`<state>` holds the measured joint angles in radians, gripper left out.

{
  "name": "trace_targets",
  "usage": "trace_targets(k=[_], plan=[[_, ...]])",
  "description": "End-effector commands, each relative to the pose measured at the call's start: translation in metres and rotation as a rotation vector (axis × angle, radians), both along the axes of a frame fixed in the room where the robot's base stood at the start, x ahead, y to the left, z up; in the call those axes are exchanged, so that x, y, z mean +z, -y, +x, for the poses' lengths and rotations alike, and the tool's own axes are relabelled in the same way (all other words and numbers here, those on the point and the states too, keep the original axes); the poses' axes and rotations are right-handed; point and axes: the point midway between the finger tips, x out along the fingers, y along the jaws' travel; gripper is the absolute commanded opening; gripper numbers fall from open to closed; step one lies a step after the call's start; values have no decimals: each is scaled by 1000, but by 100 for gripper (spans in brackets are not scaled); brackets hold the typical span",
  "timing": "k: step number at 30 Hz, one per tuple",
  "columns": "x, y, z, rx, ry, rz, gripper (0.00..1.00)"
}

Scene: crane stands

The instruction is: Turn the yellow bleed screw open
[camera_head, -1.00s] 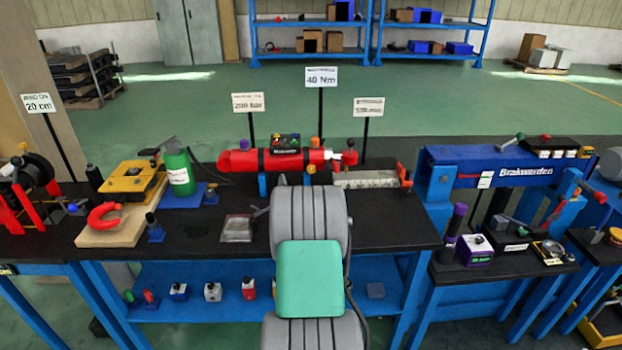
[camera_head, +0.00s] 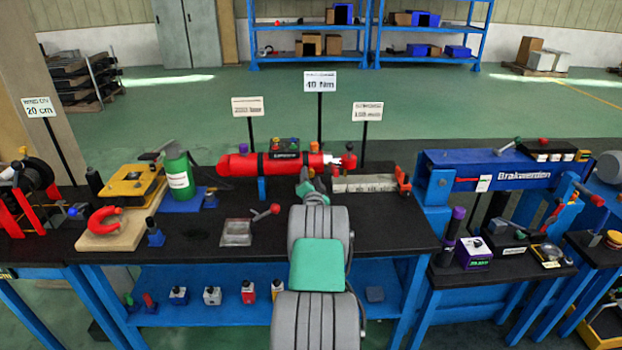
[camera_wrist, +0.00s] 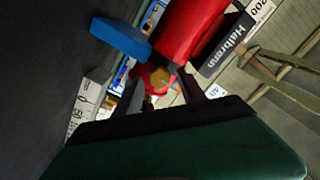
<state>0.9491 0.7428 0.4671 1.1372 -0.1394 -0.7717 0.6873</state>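The red cylinder (camera_head: 285,162) lies across its blue supports at the back of the black bench. It fills the upper middle of the wrist view (camera_wrist: 187,28). A brownish-yellow knob, seemingly the bleed screw (camera_wrist: 158,78), shows at the cylinder's red end. In the head view my arm and gripper hide the screw. My gripper (camera_wrist: 161,90) has its two dark fingers apart, with the screw appearing in the gap just beyond them. Contact cannot be told. In the head view my gripper (camera_head: 308,182) is just below the cylinder's right part.
A green bottle (camera_head: 179,172) stands further left. Sign posts rise behind the cylinder.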

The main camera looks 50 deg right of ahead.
Motion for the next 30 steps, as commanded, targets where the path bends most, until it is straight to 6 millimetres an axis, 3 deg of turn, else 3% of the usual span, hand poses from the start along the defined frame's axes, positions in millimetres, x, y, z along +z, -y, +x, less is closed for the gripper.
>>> trace_targets(k=[17,30], plan=[[0,0,0,0,0,0,0],[-3,0,0,1,-21,-20,0]])
